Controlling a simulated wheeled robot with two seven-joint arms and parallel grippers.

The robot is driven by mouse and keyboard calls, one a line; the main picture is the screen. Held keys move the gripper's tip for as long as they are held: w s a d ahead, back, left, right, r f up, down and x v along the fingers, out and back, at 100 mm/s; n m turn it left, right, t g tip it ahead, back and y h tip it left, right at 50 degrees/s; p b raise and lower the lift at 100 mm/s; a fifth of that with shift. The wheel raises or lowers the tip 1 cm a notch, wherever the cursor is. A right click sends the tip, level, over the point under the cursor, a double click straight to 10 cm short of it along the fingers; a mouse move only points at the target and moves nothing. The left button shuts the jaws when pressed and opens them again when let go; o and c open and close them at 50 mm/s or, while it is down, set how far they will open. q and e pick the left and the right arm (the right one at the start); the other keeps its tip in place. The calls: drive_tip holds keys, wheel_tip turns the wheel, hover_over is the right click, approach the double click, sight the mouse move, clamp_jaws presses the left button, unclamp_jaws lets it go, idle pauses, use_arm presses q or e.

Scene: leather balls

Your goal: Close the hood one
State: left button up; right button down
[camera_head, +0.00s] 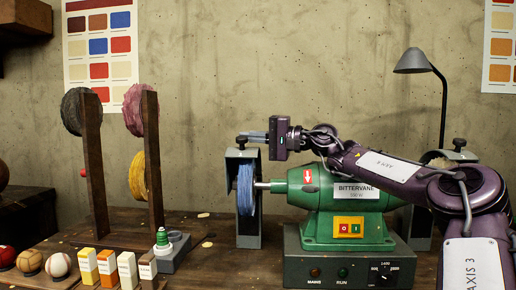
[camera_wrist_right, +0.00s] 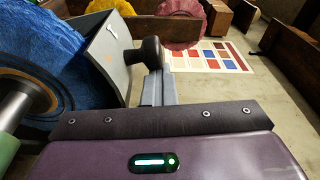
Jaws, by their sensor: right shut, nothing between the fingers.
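The grey hood (camera_head: 250,228) stands around the blue buffing wheel (camera_head: 245,190) at the left end of the green machine (camera_head: 345,205). Its front is open to view and the wheel shows inside. A dark knob (camera_head: 241,140) sits on the hood's top. In the wrist view the hood's grey plate (camera_wrist_right: 108,55) stands beside the blue wheel (camera_wrist_right: 45,55), with the dark knob (camera_wrist_right: 150,52) close ahead of the fingers. My right gripper (camera_head: 248,135) is shut and empty, fingers pointing left at the knob's height; I cannot tell whether they touch it. My left gripper is out of view.
A second hood (camera_head: 455,156) is partly hidden behind my right arm. A grey lamp (camera_head: 412,62) stands at the back right. A wooden rack (camera_head: 93,165) with coloured wheels stands left. Balls (camera_head: 58,264), small boxes (camera_head: 107,266) and a green-tipped item (camera_head: 162,240) line the bench front.

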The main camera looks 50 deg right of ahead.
drive_tip(key=shift+s+d+f, duration=0.2)
drive_tip(key=shift+s+f, duration=0.1)
drive_tip(key=shift+s, duration=0.05)
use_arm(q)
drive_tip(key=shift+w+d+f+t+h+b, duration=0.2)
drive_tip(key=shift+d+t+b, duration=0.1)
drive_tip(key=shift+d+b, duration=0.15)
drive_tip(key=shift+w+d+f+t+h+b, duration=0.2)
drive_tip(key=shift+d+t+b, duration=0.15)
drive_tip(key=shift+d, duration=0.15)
use_arm(e)
drive_tip(key=v, duration=0.7)
drive_tip(key=shift+r, duration=0.25)
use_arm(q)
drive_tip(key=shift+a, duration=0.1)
